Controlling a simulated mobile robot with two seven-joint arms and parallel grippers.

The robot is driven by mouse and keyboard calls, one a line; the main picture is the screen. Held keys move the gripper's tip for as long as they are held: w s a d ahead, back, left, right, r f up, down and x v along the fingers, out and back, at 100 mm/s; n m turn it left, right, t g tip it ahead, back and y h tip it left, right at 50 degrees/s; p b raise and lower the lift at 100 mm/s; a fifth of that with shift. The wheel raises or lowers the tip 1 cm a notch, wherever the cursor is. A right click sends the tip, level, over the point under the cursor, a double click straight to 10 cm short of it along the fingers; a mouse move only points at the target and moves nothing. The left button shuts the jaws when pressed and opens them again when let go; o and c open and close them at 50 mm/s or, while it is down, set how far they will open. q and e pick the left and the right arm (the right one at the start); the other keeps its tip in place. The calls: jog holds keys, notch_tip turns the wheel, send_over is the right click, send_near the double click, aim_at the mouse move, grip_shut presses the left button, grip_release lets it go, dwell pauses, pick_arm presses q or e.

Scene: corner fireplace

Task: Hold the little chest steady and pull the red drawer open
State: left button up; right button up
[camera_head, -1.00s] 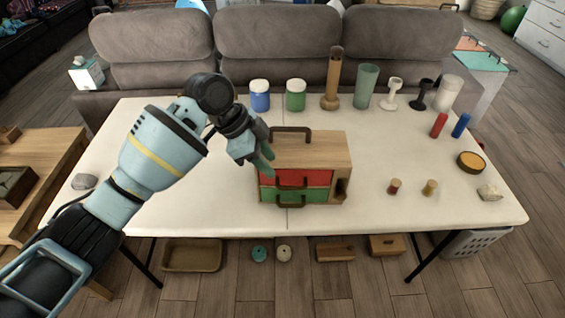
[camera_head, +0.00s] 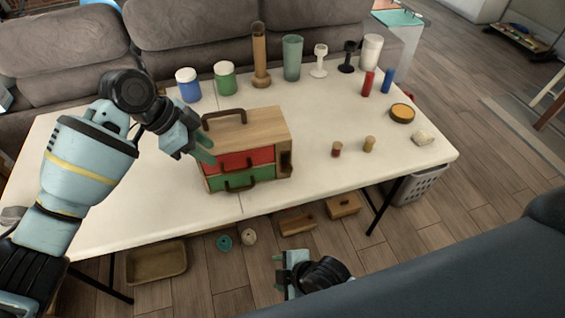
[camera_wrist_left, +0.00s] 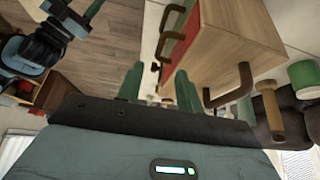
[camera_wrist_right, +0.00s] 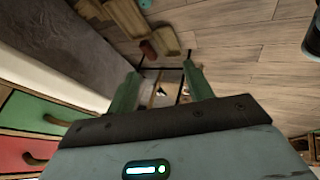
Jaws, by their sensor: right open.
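The little chest (camera_head: 255,131) stands upright on the white table, with a wooden body and a dark arched handle on top. Its red drawer (camera_head: 264,155) sits above a green drawer (camera_head: 262,176); both have brown handles and look shut. My left gripper (camera_head: 209,150) is open at the chest's left front edge; contact cannot be told. In the left wrist view the chest (camera_wrist_left: 228,48) is beside the open fingers. My right gripper (camera_head: 279,273) is open and empty in front of the table, low in the head view. The drawer fronts also show in the right wrist view, with red (camera_wrist_right: 14,156).
Jars, tall vases and goblets stand along the table's (camera_head: 330,205) back. Two small pegs (camera_head: 369,144) are right of the chest, with an orange-topped round tin (camera_head: 402,113) farther right. A tray (camera_head: 157,263) and small boxes lie on the floor below. The tabletop before the pegs is clear.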

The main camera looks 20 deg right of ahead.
jog(key=w+a+r+n+h, duration=0.1)
jog(key=w+a+r+n, duration=0.1)
jog(key=w+r+n, duration=0.35)
jog(key=n+h, duration=0.7)
jog(key=n, duration=0.7)
send_near(288, 170)
notch_tip(288, 170, down, 2)
jog(key=w, duration=0.2)
jog(key=shift+g, duration=0.4)
jog(key=shift+d+x, duration=0.15)
jog(key=shift+x, duration=1.9)
jog(key=shift+d+x, duration=0.15)
jog(key=shift+x, duration=1.85)
jog(key=shift+s, duration=0.15)
grip_shut()
